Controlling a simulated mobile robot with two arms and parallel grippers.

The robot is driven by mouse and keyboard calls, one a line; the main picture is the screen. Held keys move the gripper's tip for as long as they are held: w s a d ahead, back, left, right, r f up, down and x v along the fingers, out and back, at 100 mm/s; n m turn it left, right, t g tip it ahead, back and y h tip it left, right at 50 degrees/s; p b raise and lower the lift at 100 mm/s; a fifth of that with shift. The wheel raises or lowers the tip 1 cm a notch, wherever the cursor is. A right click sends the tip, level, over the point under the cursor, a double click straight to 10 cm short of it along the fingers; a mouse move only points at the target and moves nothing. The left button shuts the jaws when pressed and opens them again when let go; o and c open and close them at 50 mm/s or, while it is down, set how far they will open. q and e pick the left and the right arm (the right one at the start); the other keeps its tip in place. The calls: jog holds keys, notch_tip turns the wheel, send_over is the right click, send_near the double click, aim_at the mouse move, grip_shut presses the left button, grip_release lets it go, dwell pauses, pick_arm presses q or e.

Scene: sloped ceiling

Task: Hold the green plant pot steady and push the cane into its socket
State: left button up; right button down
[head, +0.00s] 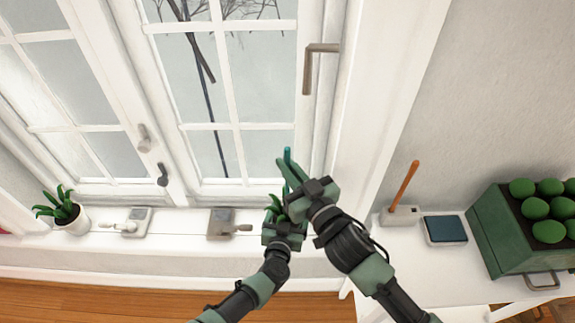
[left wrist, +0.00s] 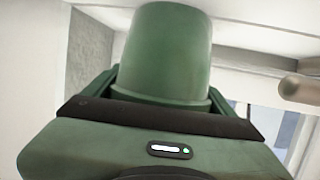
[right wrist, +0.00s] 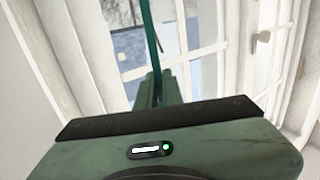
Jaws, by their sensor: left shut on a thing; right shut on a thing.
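The green plant pot (left wrist: 172,55) fills the middle of the left wrist view, between the fingers of my left gripper (head: 284,226). My right gripper (head: 290,172) is just above the left one, shut on the thin teal cane (head: 287,154). The cane also shows in the right wrist view (right wrist: 148,40), rising from between the fingertips. Its lower end and the socket are hidden, so I cannot tell whether they meet.
A white pot (head: 73,224) with a plant and two small grey devices (head: 136,221) (head: 220,224) stand on the sill to the left. On the right table are a block with an orange stick (head: 403,187), a blue-topped box (head: 445,229) and a green crate (head: 492,232) of green fruit.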

jog(key=shift+f, duration=0.8)
dwell(2.9)
jog(key=shift+f, duration=0.3)
jog(key=shift+f, duration=1.75)
jog(key=c, duration=1.5)
grip_release()
jog(key=v, duration=1.2)
